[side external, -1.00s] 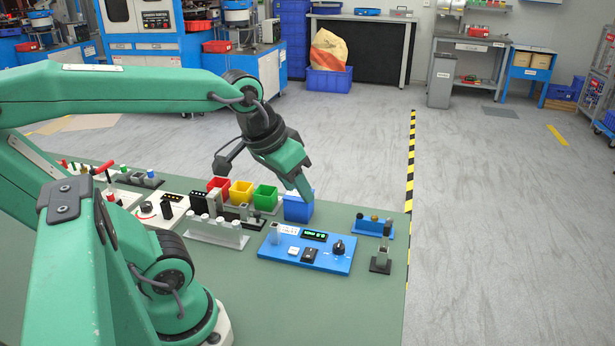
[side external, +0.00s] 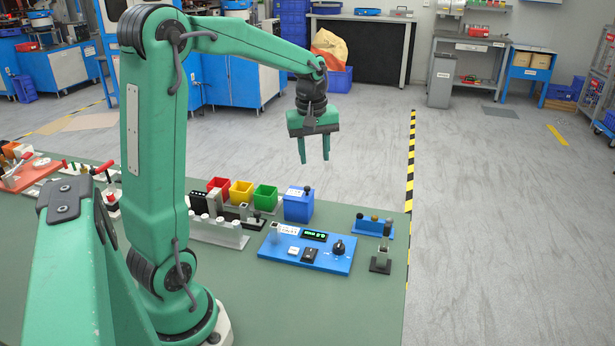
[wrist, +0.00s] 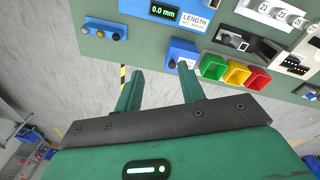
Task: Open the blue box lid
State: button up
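The blue box (side external: 298,208) stands on the green table at the right end of a row of coloured bins. Its lid lies on top, with a white label and a dark knob (side external: 308,189) at the right. My gripper (side external: 314,160) hangs above the box, fingers pointing down, apart and with nothing between them. In the wrist view, the blue box (wrist: 182,48) shows beyond the fingertips of my gripper (wrist: 160,67), nearer the right finger. The gripper does not touch the box.
Red (side external: 219,187), yellow (side external: 241,192) and green (side external: 265,197) bins stand left of the box. A blue panel (side external: 290,257) with a display lies in front. A small blue block with knobs (side external: 370,227) stands at right. The air around my gripper is clear.

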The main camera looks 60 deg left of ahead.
aim_at(308, 187)
jog(key=a+f+n, duration=0.1)
jog(key=a, duration=0.1)
jog(key=w+a+f+n, duration=0.1)
jog(key=a+f, duration=0.1)
jog(key=w+a+f+n+g, duration=0.1)
jog(key=a, duration=0.1)
jog(key=shift+a+f+n+h, duration=0.25)
jog(key=shift+a+n+h, duration=0.05)
jog(key=shift+a+n, duration=0.1)
jog(key=shift+f, duration=0.1)
jog(key=shift+d+f, duration=0.1)
jog(key=shift+f, duration=3.7)
jog(key=shift+c, duration=0.5)
grip_shut()
